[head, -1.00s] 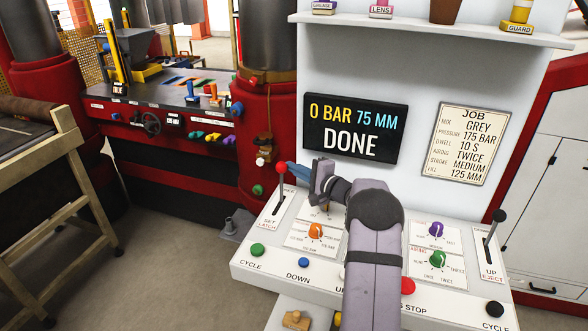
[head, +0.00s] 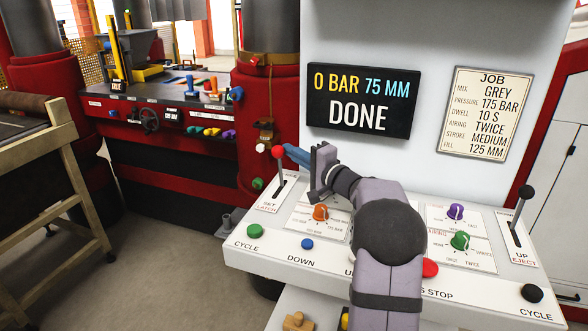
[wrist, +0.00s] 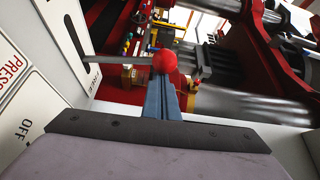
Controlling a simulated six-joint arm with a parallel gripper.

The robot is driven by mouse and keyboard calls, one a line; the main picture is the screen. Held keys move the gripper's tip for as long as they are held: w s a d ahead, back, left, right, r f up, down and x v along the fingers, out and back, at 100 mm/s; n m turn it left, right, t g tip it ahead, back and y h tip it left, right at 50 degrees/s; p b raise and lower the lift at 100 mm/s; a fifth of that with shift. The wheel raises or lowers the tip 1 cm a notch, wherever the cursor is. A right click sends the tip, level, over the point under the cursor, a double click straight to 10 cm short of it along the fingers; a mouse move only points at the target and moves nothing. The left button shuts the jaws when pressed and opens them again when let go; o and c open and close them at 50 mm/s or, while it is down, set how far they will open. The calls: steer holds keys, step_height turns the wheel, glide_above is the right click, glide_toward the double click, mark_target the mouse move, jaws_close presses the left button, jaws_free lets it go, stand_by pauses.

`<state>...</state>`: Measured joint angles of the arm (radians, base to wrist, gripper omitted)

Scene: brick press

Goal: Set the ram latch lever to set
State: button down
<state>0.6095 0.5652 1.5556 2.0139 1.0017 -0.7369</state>
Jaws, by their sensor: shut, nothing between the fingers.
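The ram latch lever (head: 278,152) has a red ball knob on a grey stem and stands at the left of the white console. Its plate reads SET LATCH at the near end; the wrist view shows FREE by the other end. The stem appears to rise from the FREE end of the slot. My gripper (head: 288,150) has blue fingers, shut and empty, right beside the knob on its far right side. In the wrist view the fingertips (wrist: 164,82) point at the red knob (wrist: 164,62); I cannot tell whether they touch.
An orange dial (head: 320,213) and a green CYCLE button (head: 250,244) lie near the lever. A black-knobbed EJECT lever (head: 526,193) is at the console's right. The display (head: 360,101) reads 0 BAR, 75 MM, DONE. Open space lies left of the console.

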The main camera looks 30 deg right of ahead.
steer(key=shift+n+t, duration=0.4)
steer(key=shift+n, duration=0.2)
steer(key=s+a+b, duration=0.1)
steer(key=b, duration=0.5)
steer(key=s+a+f+b, duration=0.1)
steer(key=s+a+b, duration=0.1)
steer(key=b, duration=0.4)
steer(key=shift+s+a+f, duration=0.1)
steer(key=shift+a+f, duration=0.05)
steer(key=shift+s+a+b, duration=0.1)
steer(key=shift+b, duration=0.2)
steer(key=shift+w+d+r+p, duration=0.25)
steer(key=shift+d+r+p, duration=0.15)
steer(key=shift+d+r, duration=0.05)
steer(key=b, duration=0.1)
glide_toward(282, 156)
steer(key=d, duration=0.3)
steer(key=shift+s+d+f, duration=0.15)
steer(key=shift+s+f, duration=0.15)
steer(key=shift+s, duration=0.05)
